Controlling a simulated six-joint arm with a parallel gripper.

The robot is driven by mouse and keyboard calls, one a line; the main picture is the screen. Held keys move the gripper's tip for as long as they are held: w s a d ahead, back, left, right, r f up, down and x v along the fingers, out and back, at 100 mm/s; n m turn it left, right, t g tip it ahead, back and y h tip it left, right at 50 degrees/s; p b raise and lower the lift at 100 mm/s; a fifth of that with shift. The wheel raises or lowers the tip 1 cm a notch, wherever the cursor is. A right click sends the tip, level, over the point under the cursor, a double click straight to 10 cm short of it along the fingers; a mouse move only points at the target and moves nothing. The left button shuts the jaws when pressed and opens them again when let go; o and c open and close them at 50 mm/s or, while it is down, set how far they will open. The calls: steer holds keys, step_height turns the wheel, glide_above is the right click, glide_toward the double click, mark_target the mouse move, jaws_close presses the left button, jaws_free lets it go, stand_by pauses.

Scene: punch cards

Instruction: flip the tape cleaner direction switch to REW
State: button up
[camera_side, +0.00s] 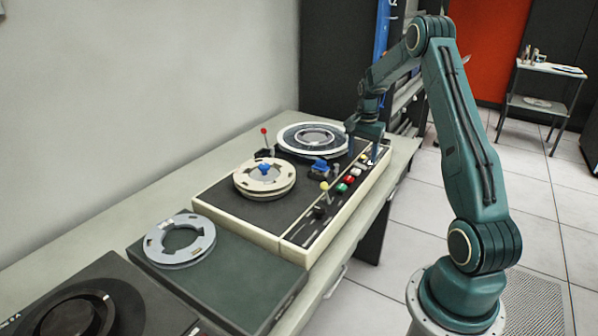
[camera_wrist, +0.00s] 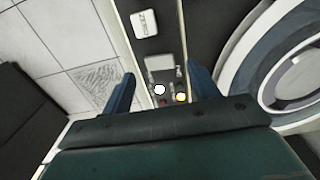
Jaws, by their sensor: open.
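The tape cleaner (camera_side: 231,211) is a cream-edged machine with a dark top and a control strip along its front edge. My gripper (camera_side: 366,143) is over the far end of that strip, pointing down; its fingers are open and empty in the wrist view (camera_wrist: 160,74). Between the fingers, in the wrist view, a white round tip (camera_wrist: 160,89) and a yellow round tip (camera_wrist: 181,97) show on the dark panel beside a light plate. I cannot read which marks the direction switch or which way it is set. The gripper body hides the panel below them.
A cream reel (camera_side: 250,184) and a large reel (camera_side: 312,136) lie on top. A red-tipped lever (camera_side: 264,131) stands behind.

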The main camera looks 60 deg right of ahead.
mark_target(360, 166)
step_height(360, 166, up, 12)
steer(key=a+r+n+t, duration=0.1)
steer(key=a+r+n, duration=0.2)
steer(key=a, duration=0.7)
steer(key=a+r+n+t+h, duration=0.1)
steer(key=a+r+n, duration=0.3)
steer(key=a, duration=0.6)
steer(key=shift+s+a+r, duration=0.15)
steer(key=shift+s+r, duration=0.15)
steer(key=shift+r, duration=1.05)
steer(key=s+a+f+n+t+y, duration=0.1)
steer(key=s+a+n+t, duration=0.2)
steer(key=s+a+n, duration=0.8)
steer(key=s+a, duration=0.5)
steer(key=a, duration=0.3)
steer(key=shift+s+f+t, duration=0.2)
steer(key=shift+t, duration=0.1)
